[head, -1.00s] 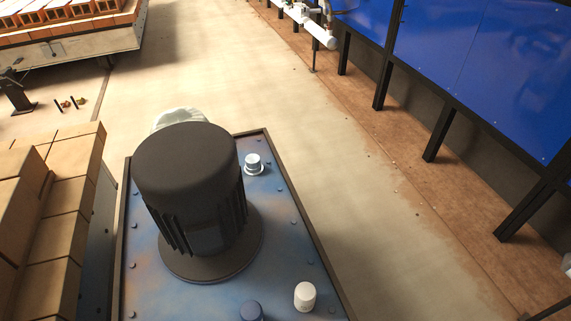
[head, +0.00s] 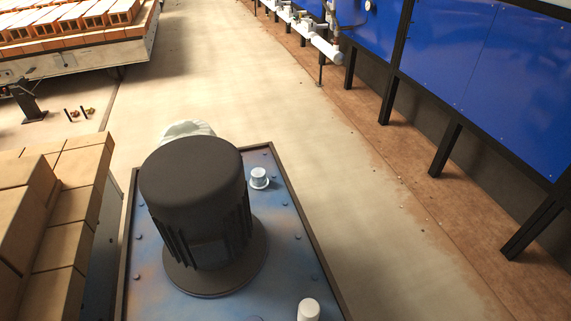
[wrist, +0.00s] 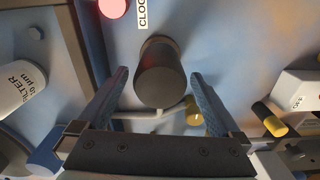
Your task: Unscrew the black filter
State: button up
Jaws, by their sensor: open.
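The black filter (wrist: 160,75) is a dark cylinder on a blue-grey panel, in the middle of the wrist view. My gripper (wrist: 159,74) is open, with one finger on each side of it. A gap shows between the filter and each finger, so nothing is held. The filter's end faces the camera. I cannot tell how far the fingertips reach along its depth. The head view shows neither my gripper nor this filter.
In the wrist view a white filter canister (wrist: 18,88) is at left, a red knob (wrist: 112,7) at top and a yellow-black cylinder (wrist: 268,117) at right. In the head view a black motor (head: 197,205) stands on a blue unit beside stacked bricks (head: 72,215); open floor lies right.

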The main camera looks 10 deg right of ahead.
notch_tip(320, 180, up, 10)
jog(key=shift+r+p, duration=0.1)
jog(key=shift+p, duration=0.2)
dwell(0.3)
jog(key=m+p, duration=0.1)
jog(key=m, duration=0.2)
jog(key=shift+f+m+p, duration=0.3)
jog(key=shift+p, duration=0.05)
jog(key=m, duration=0.2)
jog(key=f+m+p, duration=0.1)
jog(key=shift+w+m, duration=0.1)
jog(key=shift+m, duration=0.3)
jog(key=m, duration=0.2)
jog(key=f+m+p, duration=0.1)
jog(key=m, duration=0.2)
jog(key=shift+f+p, duration=0.2)
jog(key=shift+p, duration=0.1)
notch_tip(320, 180, down, 10)
jog(key=b, duration=0.9)
jog(key=shift+f, duration=0.1)
